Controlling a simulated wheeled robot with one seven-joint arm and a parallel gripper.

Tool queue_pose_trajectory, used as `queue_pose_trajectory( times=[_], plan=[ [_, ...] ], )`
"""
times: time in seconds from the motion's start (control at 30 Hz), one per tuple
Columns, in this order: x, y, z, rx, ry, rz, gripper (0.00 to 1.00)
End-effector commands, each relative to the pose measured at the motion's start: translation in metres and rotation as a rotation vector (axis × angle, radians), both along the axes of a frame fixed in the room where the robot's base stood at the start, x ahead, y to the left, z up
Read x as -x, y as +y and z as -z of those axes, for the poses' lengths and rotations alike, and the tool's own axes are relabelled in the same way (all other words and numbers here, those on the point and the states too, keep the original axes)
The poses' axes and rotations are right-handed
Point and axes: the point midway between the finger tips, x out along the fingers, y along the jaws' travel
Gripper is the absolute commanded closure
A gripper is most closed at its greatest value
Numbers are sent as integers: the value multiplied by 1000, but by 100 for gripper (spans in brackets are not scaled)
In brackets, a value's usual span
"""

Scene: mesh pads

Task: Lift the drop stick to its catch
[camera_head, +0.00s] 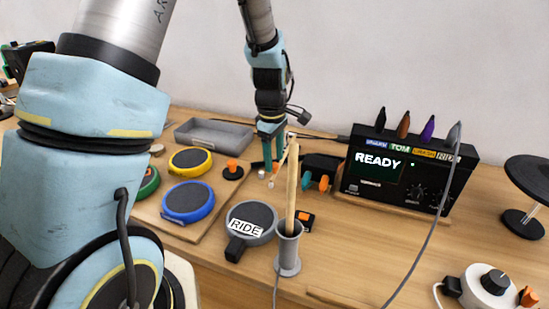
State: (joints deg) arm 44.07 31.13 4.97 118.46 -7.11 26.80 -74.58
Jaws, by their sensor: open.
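My gripper (272,162) points down at the middle of the bench, its jaws open. A thin pale stick (281,162) slants beside and in front of its fingers, with a small light tip at its lower end. I cannot tell whether this is the drop stick or whether the fingers touch it. Wooden sticks (292,185) stand upright in a grey cup (288,255) nearer the camera. The catch cannot be made out.
A round pad marked RIDE (252,217), a blue-rimmed pad (188,200) and a yellow-rimmed pad (190,161) lie left. A black module reading READY (378,165) stands right, a grey cable hanging in front. A grey tray (213,133) is behind.

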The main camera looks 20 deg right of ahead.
Motion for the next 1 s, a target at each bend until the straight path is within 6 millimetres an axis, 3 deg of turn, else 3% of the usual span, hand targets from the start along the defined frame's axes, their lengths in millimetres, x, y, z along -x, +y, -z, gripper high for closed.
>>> queue_pose_trajectory(
  times=[0.17, 0.43, 1.0],
  plan=[
    [0, -1, 11, 1, 1, 1, 40],
    [0, -1, 13, 1, -1, 2, 40],
    [0, -1, 12, 1, -1, 2, 100]
  ],
)
